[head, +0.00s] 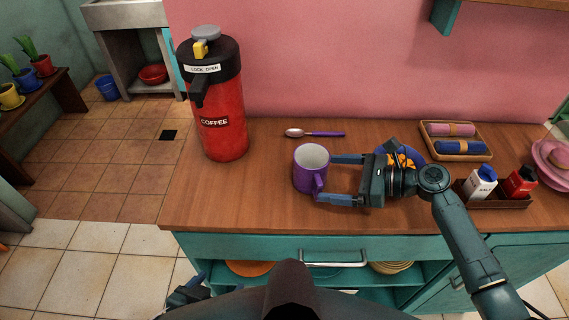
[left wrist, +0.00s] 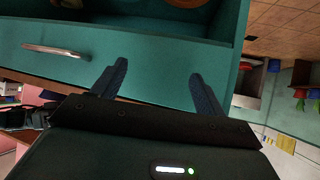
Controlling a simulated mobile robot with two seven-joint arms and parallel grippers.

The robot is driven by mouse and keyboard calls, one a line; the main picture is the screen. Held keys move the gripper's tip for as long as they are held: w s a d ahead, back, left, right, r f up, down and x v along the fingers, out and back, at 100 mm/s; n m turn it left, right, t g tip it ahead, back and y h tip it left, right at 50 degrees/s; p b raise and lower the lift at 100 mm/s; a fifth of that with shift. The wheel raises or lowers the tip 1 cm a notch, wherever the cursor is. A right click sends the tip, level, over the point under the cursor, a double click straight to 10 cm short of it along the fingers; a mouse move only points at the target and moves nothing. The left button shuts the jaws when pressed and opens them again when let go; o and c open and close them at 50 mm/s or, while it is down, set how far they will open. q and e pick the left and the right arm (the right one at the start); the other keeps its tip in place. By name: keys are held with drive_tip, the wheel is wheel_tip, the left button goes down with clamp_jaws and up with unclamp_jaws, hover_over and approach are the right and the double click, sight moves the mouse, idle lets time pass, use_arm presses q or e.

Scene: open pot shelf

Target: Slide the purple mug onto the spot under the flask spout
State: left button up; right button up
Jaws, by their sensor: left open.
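The purple mug (head: 309,172) stands upright on the wooden counter, white inside, its handle toward the front right. The red coffee flask (head: 222,118) stands to its left near the counter's left end. Its black spout (head: 199,94) points toward the front left, over bare counter. My right gripper (head: 327,179) is open, at the mug's right side, one finger behind and one in front near the handle. I cannot tell whether the fingers touch the mug. My left gripper (head: 197,286) is low in front of the counter, open and empty in the left wrist view (left wrist: 158,72).
A purple-handled spoon (head: 316,133) lies behind the mug. A blue bowl (head: 415,157) is partly hidden behind my right gripper. A tray of rolled cloths (head: 430,143) and a carton tray (head: 495,201) stand at right. The counter between mug and flask is clear.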

sight(299, 178)
drive_tip(key=shift+a+f, duration=0.3)
drive_tip(key=shift+a, duration=0.05)
drive_tip(key=shift+a+b, duration=0.25)
drive_tip(key=shift+b, duration=0.1)
drive_tip(key=b+x, duration=0.4)
drive_tip(key=x, duration=0.1)
drive_tip(key=shift+s+a+f, duration=0.1)
drive_tip(key=shift+a+f, duration=0.2)
drive_tip(key=shift+w+a+p, duration=0.3)
drive_tip(key=shift+a+p, duration=0.1)
drive_tip(key=shift+a, duration=0.55)
drive_tip(key=shift+x, duration=0.75)
use_arm(q)
drive_tip(key=shift+w+d+f+t+h, duration=0.1)
drive_tip(key=shift+w+d+t+h, duration=0.05)
drive_tip(key=shift+d, duration=0.2)
drive_tip(key=shift+w+d+f+t+h, duration=0.1)
drive_tip(key=shift+d+t+h, duration=0.05)
drive_tip(key=shift+d, duration=0.2)
use_arm(e)
drive_tip(key=shift+f, duration=0.1)
drive_tip(key=shift+c, duration=0.3)
drive_tip(key=c, duration=0.6)
